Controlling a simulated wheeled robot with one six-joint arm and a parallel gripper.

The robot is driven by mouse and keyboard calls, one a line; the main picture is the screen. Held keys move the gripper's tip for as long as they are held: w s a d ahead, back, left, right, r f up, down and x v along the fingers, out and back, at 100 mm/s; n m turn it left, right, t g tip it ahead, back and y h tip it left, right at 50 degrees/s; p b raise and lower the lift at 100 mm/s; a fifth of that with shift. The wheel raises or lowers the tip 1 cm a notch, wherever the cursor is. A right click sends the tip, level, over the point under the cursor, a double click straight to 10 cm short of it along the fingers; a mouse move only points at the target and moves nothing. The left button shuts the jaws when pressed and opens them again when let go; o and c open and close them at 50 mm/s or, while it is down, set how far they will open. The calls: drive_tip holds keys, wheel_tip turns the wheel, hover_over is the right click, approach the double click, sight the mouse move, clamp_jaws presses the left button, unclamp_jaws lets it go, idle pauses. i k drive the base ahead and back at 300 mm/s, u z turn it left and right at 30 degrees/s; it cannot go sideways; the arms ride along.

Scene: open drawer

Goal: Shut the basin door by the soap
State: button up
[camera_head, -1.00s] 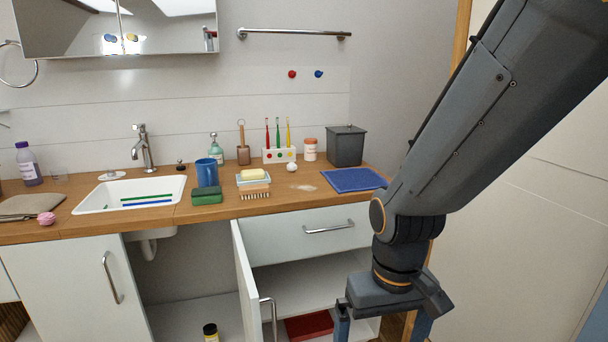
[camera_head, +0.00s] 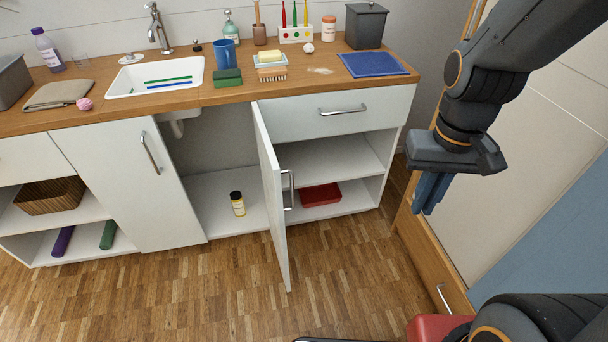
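The open basin door (camera_head: 272,200) is a white panel below the counter edge, swung out toward me and seen nearly edge-on. Its metal bar handle (camera_head: 288,190) is on the right-hand face. The yellow soap (camera_head: 270,56) sits on a dish on the counter above. The other basin door (camera_head: 135,185), on the left, lies flush with the cabinet front. My gripper (camera_head: 428,208) hangs well to the right of the open door, touching nothing. Its blue fingers point down and are close together with nothing between them.
The basin (camera_head: 155,76) is set in the wooden counter. A yellow-labelled bottle (camera_head: 238,203) stands inside the cabinet, and a red box (camera_head: 320,195) lies on the lower shelf right of the door. The drawer (camera_head: 335,112) above is shut. The parquet floor (camera_head: 200,290) in front is clear.

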sight(271, 172)
drive_tip(key=u, duration=0.05)
drive_tip(key=k, duration=1.2)
drive_tip(key=u, duration=0.55)
drive_tip(key=i, duration=1.55)
drive_tip(key=z, duration=0.55)
